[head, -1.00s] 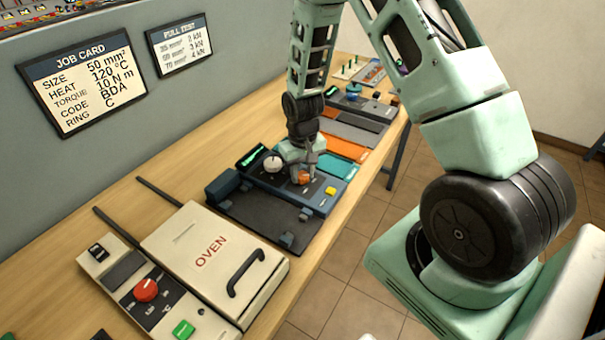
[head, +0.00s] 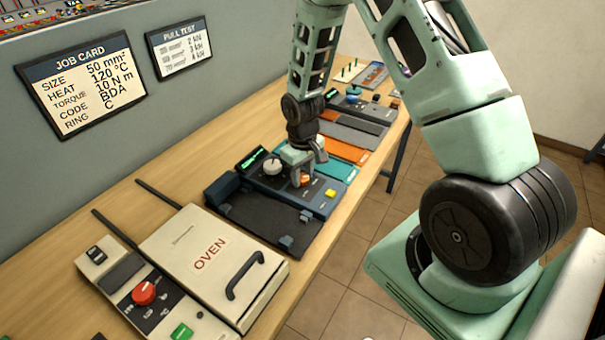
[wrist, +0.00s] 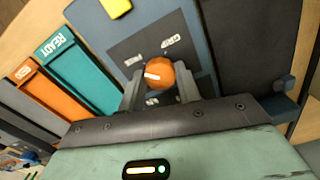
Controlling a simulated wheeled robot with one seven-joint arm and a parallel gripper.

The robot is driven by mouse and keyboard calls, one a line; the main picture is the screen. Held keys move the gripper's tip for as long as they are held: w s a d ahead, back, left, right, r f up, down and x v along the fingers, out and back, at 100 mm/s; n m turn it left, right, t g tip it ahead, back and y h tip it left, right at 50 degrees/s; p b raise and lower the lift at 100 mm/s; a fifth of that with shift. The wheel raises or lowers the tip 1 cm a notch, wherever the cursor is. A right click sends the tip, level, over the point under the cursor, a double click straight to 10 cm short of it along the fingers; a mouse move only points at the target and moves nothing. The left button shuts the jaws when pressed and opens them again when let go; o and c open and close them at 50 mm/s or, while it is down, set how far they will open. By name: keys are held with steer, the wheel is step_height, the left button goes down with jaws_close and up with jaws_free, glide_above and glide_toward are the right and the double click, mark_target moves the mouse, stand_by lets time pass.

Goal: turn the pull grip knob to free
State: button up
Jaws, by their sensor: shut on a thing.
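The orange pull grip knob (wrist: 160,72) sits on a dark label patch of the blue-grey pull tester panel (wrist: 200,40), between my fingers in the wrist view. A white pointer mark on it lies toward the left. My gripper (wrist: 160,84) is shut on the knob, one finger on each side. In the head view my gripper (head: 301,178) comes down on the tester, and the knob (head: 306,181) is partly hidden behind the fingers.
The tester also carries a white dial (head: 272,167), a yellow button (head: 330,193) and a green-lit display (head: 252,158). The oven (head: 212,255) stands nearer on the bench. A teal tray (head: 340,171) and an orange tray (head: 342,149) lie beyond the tester.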

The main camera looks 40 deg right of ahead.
mark_target(303, 177)
steer(key=o, duration=1)
steer(key=shift+c, duration=0.2)
step_height(303, 177, up, 18)
steer(key=b, duration=0.2)
steer(key=shift+f, duration=0.25)
steer(key=s+a+r+n, duration=0.1)
steer(key=s+a+n, duration=0.1)
steer(key=s+a, duration=0.45)
steer(key=s+a+r+n, duration=0.1)
steer(key=s+a, duration=0.2)
steer(key=a, duration=0.7)
steer(key=s+a+n, duration=0.1)
steer(key=s+a, duration=0.3)
steer(key=s, duration=0.3)
steer(key=s+a+n, duration=0.2)
steer(key=s+a, duration=0.1)
steer(key=s, duration=0.4)
steer(key=shift+s+a+n+y, duration=0.3)
steer(key=shift+s+a, duration=0.05)
steer(key=shift+s, duration=0.05)
